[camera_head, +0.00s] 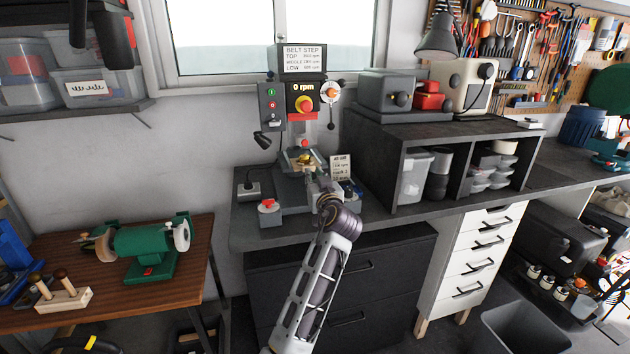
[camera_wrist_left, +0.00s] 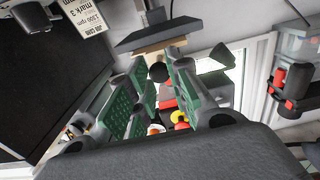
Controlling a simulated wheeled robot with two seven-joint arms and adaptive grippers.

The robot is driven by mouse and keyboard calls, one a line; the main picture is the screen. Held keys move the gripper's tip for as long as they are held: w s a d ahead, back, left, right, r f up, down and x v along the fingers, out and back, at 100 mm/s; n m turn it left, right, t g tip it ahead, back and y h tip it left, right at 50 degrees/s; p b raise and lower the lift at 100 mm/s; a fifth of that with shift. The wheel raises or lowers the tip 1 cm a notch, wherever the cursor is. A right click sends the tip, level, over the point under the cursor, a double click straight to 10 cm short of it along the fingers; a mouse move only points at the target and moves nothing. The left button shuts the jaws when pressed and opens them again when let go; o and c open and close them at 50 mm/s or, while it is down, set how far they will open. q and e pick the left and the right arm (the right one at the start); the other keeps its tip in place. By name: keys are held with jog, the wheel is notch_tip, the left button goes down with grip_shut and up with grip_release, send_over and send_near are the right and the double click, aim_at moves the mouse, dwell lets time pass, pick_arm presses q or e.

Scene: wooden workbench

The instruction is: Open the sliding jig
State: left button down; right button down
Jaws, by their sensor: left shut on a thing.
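The drill press (camera_head: 302,110) stands on the dark bench against the wall, with the sliding jig's area low at its base, partly hidden behind my arm. My left gripper (camera_head: 320,186) is at the front of that base, and its fingers are small and hard to make out in the head view. In the left wrist view my left gripper (camera_wrist_left: 158,75) has its green-padded fingers on both sides of a dark round knob (camera_wrist_left: 158,72) and is shut on it. How the knob joins the jig is not clear. My right gripper is not in view.
A red-knobbed box (camera_head: 269,212) and a grey box (camera_head: 249,190) sit left of the press. A small sign (camera_head: 341,167) stands to its right. A black shelf unit (camera_head: 430,150) rises further right. A green bench grinder (camera_head: 147,245) is on the wooden table at left.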

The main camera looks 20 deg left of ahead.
pick_arm(q)
jog(key=c, duration=1.8)
grip_release()
jog(key=o, duration=0.5)
jog(key=shift+r, duration=5)
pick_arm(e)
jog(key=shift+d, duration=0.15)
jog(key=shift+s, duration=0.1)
